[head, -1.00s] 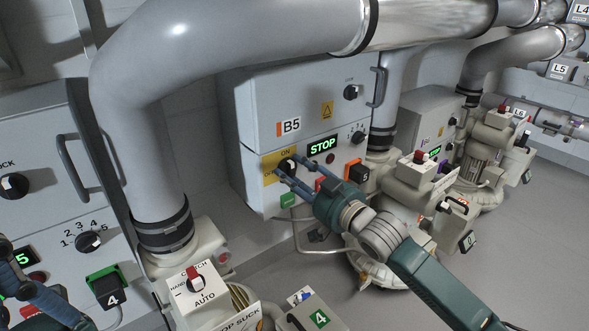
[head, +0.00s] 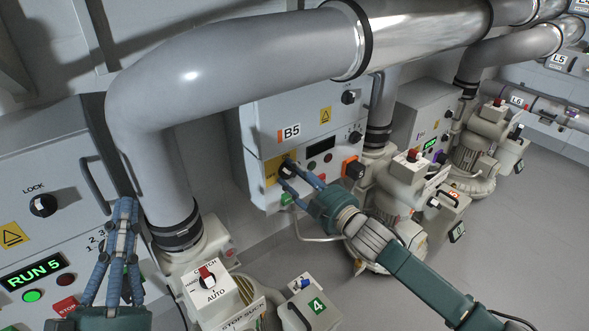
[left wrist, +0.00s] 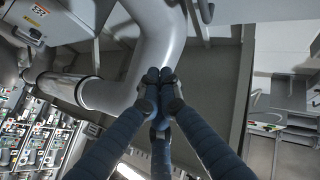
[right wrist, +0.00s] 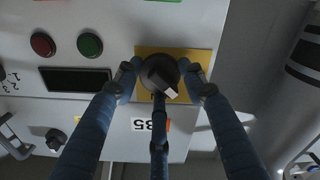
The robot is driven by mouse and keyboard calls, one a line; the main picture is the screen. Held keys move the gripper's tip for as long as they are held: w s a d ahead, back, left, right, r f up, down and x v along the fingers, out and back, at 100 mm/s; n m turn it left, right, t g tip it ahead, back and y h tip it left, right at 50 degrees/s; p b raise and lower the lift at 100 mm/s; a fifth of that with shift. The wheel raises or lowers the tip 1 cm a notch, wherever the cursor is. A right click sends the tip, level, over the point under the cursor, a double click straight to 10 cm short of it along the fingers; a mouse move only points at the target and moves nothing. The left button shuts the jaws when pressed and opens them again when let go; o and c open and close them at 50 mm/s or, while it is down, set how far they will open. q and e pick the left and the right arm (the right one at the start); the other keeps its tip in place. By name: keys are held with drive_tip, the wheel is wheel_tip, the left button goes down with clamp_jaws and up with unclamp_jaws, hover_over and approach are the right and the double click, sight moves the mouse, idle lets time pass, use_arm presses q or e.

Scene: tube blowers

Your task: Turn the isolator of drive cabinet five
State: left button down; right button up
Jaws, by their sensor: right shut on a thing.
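Drive cabinet B5 (head: 262,130) stands in the middle of the head view, a grey box on the wall. Its isolator (head: 287,167) is a black round knob on a yellow plate at the lower left of its front. My right gripper (head: 294,182) is shut on this knob. The cabinet's display (right wrist: 76,79) is dark. My left gripper (head: 124,205) is shut and empty, its fingertips together in front of the left cabinet.
The left cabinet (head: 60,160) has a handle, a lock knob and a lit display (head: 34,271) reading RUN 5. A large grey pipe (head: 152,140) runs down between the two cabinets. Floor is clear at the right.

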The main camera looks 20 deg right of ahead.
drive_tip(key=n+p, duration=0.2)
drive_tip(key=n, duration=0.1)
drive_tip(key=shift+r, duration=0.15)
drive_tip(key=n+p, duration=0.1)
drive_tip(key=n, duration=0.3)
drive_tip(key=shift+n+p, duration=0.3)
use_arm(q)
drive_tip(key=a+f+g+y, duration=0.1)
drive_tip(key=f+g, duration=0.4)
drive_tip(key=f, duration=0.6)
drive_tip(key=s+a+f+g+y, duration=0.1)
drive_tip(key=a+f+g+y, duration=0.1)
drive_tip(key=f+g, duration=0.4)
drive_tip(key=shift+s+a+f+n+g+y, duration=0.15)
drive_tip(key=shift+s+f+n+g+y, duration=0.25)
drive_tip(key=shift+f, duration=2.5)
use_arm(e)
drive_tip(key=shift+n, duration=0.6)
use_arm(q)
drive_tip(key=shift+w, duration=0.15)
use_arm(e)
drive_tip(key=shift+a, duration=0.1)
drive_tip(key=o, duration=1.2)
drive_tip(key=v, duration=1.2)
